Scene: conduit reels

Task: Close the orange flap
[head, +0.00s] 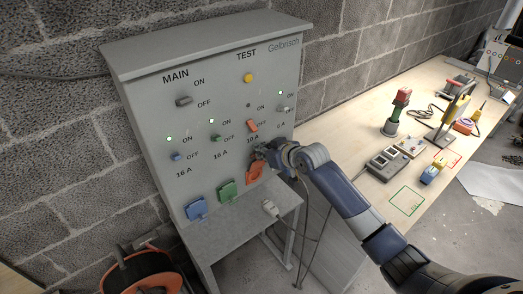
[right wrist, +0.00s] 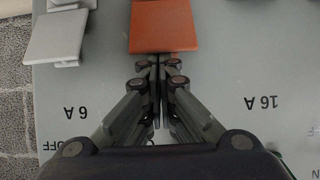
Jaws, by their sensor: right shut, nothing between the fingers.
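The orange flap (head: 255,172) is on the front of the grey cabinet (head: 215,70), under the 10 A label. In the right wrist view it is a flat orange plate (right wrist: 163,26) at the top, just beyond the fingertips. I cannot tell its exact angle to the panel. My right gripper (head: 260,154) is at the panel just above the flap, its fingers together and empty in the right wrist view (right wrist: 155,65). I cannot tell whether the tips touch the flap. The gripper hides part of the flap's upper area in the head view. My left gripper is not in view.
A blue flap (head: 196,210) and a green flap (head: 227,191) are left of the orange one. A grey flap (right wrist: 57,38) is beside it in the right wrist view. A pale plug (head: 270,208) lies on the shelf below. A workbench (head: 340,125) stands at right.

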